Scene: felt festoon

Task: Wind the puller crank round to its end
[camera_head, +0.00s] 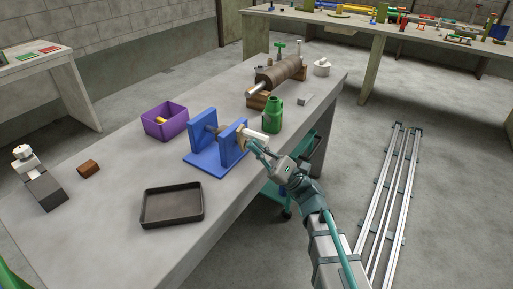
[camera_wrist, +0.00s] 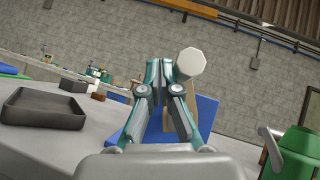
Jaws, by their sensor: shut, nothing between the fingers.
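The puller is a blue frame with two upright plates (camera_head: 232,146) on a base, standing on the grey workbench. A brown cylindrical part shows between the plates. The crank is on the right plate's outer side, with a pale handle (camera_head: 257,135) sticking out to the right. In the wrist view the handle's white faceted end (camera_wrist: 190,63) faces me, beside the right fingertip; I cannot tell whether they touch. A tan crank arm shows behind the fingers. My gripper (camera_head: 249,145) is shut and empty at the crank, its teal fingers also in the wrist view (camera_wrist: 163,63).
A green jar (camera_head: 272,114) stands close behind the handle. A purple bin (camera_head: 164,121) is left of the puller, and a dark tray (camera_head: 172,205) lies in front. A brown roller (camera_head: 280,73) is at the bench's far end.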

